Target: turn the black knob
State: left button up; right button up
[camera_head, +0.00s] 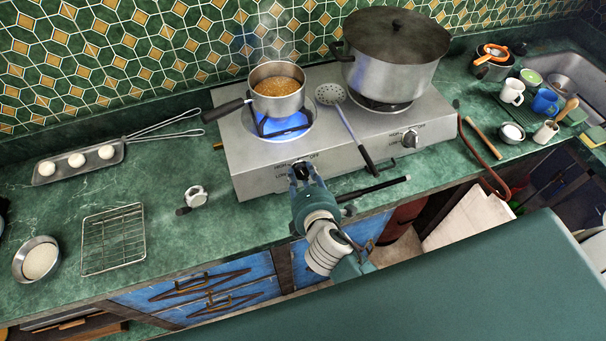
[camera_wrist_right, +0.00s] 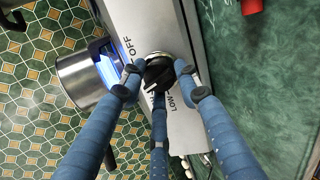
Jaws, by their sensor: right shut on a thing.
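The black knob (camera_wrist_right: 157,74) is on the front of the gas hotplate (camera_head: 270,181), between the HIGH, LOW and OFF markings. My right gripper (camera_head: 301,174) reaches it from the front. In the right wrist view the blue fingers of my right gripper (camera_wrist_right: 158,78) are closed around the knob, with its dark face showing between them. In the head view the fingers mostly hide this knob. A blue flame (camera_head: 283,122) burns on the left burner under a small saucepan (camera_head: 277,105) of orange-brown food. My left gripper is out of view.
A second knob (camera_head: 410,138) is on the hotplate's right front. A large lidded pot (camera_head: 390,78) stands on the right burner. A skimmer (camera_head: 345,125) lies across the hotplate's middle. A wire rack (camera_head: 113,240) and a small timer-like object (camera_head: 195,196) are on the counter to the left.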

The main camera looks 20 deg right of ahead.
jog(key=shift+d+r+m+g+h+p, duration=0.15)
jog(key=shift+m+g+p, duration=0.1)
jog(key=shift+m, duration=0.8)
jog(key=shift+d+m+g+h+p, duration=0.1)
jog(key=shift+m+g+h+p, duration=0.1)
jog(key=shift+m, duration=0.85)
jog(key=o, duration=1.1)
jog(key=shift+s+a, duration=0.15)
jog(key=shift+s, duration=0.15)
jog(key=v, duration=1.1)
jog(key=shift+s+d, duration=0.2)
jog(key=shift+d, duration=0.05)
